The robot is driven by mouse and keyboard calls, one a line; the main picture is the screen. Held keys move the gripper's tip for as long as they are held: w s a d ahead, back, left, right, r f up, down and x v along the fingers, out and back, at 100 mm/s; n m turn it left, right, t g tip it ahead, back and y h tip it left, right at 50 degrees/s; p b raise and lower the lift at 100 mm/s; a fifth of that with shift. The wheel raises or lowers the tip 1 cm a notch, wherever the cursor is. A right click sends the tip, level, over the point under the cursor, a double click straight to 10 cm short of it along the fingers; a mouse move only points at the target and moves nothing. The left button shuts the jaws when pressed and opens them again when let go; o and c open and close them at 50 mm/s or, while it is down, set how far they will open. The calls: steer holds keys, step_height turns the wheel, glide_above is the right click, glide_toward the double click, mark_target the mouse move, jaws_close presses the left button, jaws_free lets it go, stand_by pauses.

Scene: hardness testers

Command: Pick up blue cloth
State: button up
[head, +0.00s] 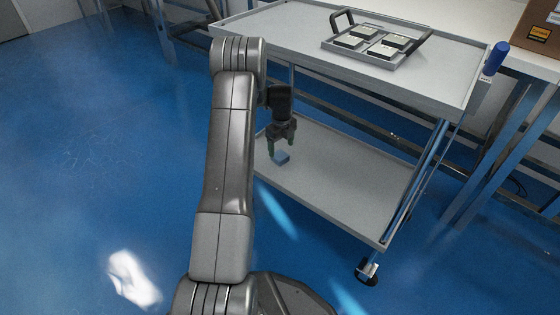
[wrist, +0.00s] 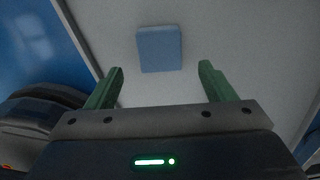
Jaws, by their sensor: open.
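The blue cloth (head: 281,158) is a small folded square lying on the lower shelf (head: 345,180) of the grey cart. It also shows in the wrist view (wrist: 159,48), flat on the pale shelf, ahead of the fingers and roughly centred between them. My gripper (head: 280,145) is just above the cloth in the head view, pointing down. In the wrist view its two green fingers (wrist: 160,80) are apart with nothing between them. The cloth appears apart from both fingers; the exact height gap cannot be told.
The cart's upper shelf (head: 300,35) overhangs the lower one and carries a tray (head: 375,42) with several grey blocks. A blue-handled tool (head: 495,58) is at its right corner. A cardboard box (head: 538,28) stands on the bench at right. Blue floor is open at left.

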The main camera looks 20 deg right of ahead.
mark_target(281, 156)
step_height(281, 156, down, 5)
steer(key=shift+f+b, duration=0.2)
steer(key=shift+b, duration=0.85)
steer(key=c, duration=1.1)
